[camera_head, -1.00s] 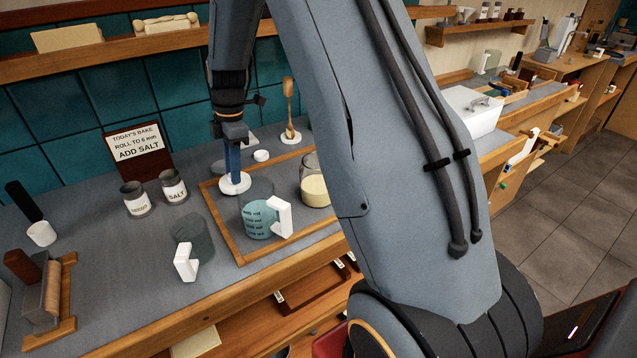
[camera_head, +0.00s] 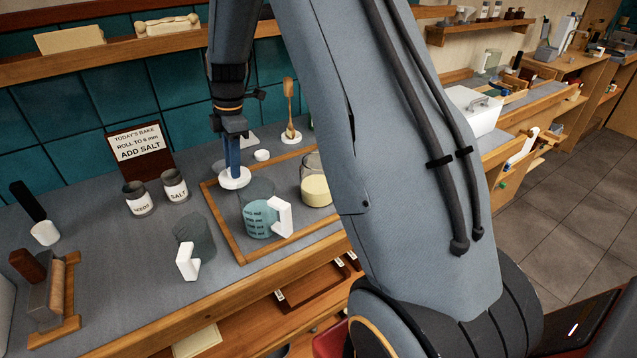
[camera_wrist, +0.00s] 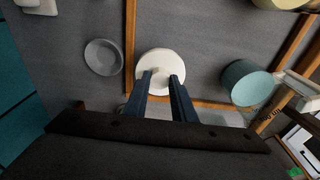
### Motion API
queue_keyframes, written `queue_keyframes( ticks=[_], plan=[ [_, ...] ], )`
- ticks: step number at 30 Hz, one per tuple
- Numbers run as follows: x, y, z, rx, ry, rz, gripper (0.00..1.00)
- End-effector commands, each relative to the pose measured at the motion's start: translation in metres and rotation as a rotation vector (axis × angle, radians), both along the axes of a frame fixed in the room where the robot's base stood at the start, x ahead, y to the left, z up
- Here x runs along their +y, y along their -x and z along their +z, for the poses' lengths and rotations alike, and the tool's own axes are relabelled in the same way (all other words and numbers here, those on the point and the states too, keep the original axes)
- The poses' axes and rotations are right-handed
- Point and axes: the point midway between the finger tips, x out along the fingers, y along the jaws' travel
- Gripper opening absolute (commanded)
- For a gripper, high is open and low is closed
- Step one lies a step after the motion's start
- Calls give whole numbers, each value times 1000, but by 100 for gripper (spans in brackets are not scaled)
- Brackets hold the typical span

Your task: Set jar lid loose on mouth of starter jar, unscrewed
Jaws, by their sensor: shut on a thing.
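A round white jar lid (camera_head: 235,178) is at my gripper (camera_head: 232,168) over the left part of the wood-edged board. In the wrist view the lid (camera_wrist: 160,58) lies flat across my fingertips (camera_wrist: 161,76), which are shut on its middle. Whether it touches the board beneath I cannot tell. A clear glass jar with cream contents (camera_head: 315,190), which looks like the starter jar, stands to the right on the board. Its mouth shows no lid, and my arm partly hides its right side.
A clear jug with teal contents (camera_head: 257,222) and a white handle stands in front of the lid. An empty-looking jug (camera_head: 195,240) stands left of the board (camera_head: 222,222). Seeds (camera_head: 138,200) and salt (camera_head: 175,188) jars stand behind it. A small white disc (camera_head: 262,155) lies behind the lid.

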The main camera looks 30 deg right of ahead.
Motion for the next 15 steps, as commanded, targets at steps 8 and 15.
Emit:
queue_keyframes(
  ticks=[8, 15],
  plan=[
    [0, 0, 1, 0, 0, 0, 0],
    [0, 0, 8, 0, 0, 0, 0]
  ],
)
